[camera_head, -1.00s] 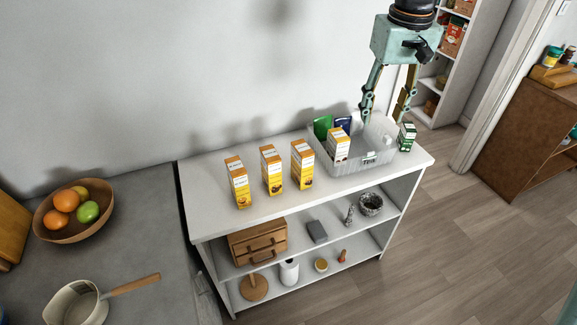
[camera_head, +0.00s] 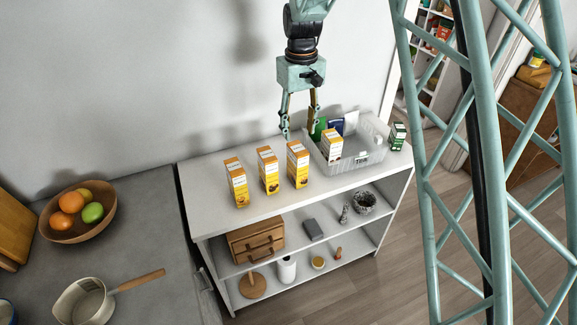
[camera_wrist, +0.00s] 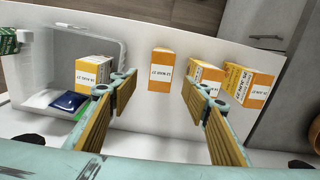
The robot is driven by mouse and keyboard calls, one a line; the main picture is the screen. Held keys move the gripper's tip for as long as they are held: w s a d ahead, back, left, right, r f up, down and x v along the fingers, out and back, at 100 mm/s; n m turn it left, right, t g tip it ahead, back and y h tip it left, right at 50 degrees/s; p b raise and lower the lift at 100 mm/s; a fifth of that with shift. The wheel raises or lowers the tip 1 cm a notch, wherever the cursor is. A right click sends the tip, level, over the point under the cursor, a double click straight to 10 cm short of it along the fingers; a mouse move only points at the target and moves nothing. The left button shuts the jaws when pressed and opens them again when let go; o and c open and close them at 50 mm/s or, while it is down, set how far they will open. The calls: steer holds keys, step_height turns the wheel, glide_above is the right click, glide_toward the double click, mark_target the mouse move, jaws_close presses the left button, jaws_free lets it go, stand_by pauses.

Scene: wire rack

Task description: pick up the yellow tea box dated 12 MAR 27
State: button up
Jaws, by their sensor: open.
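Three yellow tea boxes stand upright in a row on the white shelf top: left (camera_head: 236,183), middle (camera_head: 268,171) and right (camera_head: 298,165). A fourth box (camera_head: 332,145), orange and white, stands in the clear bin. My gripper (camera_head: 300,130) is open and empty, above and behind the right box. In the wrist view my fingers (camera_wrist: 160,92) frame the space just before the right box (camera_wrist: 162,70); the middle box (camera_wrist: 204,77) and left box (camera_wrist: 247,86) are to its right.
The clear bin (camera_head: 350,164) also holds green and blue packets, right of the row. A green box (camera_head: 397,136) stands beside it. The wall is close behind the shelf (camera_head: 230,213). A fruit bowl (camera_head: 102,228) and pan (camera_head: 84,302) are on the left counter.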

mark_target(297, 147)
steer(key=shift+w+a+f, duration=0.1)
steer(key=shift+a+f, duration=0.05)
steer(key=shift+a, duration=0.1)
steer(key=shift+f, duration=4.25)
steer(key=shift+f, duration=0.1)
steer(key=shift+d+f+p, duration=0.2)
steer(key=shift+f+p, duration=0.25)
steer(key=shift+f, duration=2.1)
steer(key=shift+c, duration=0.6)
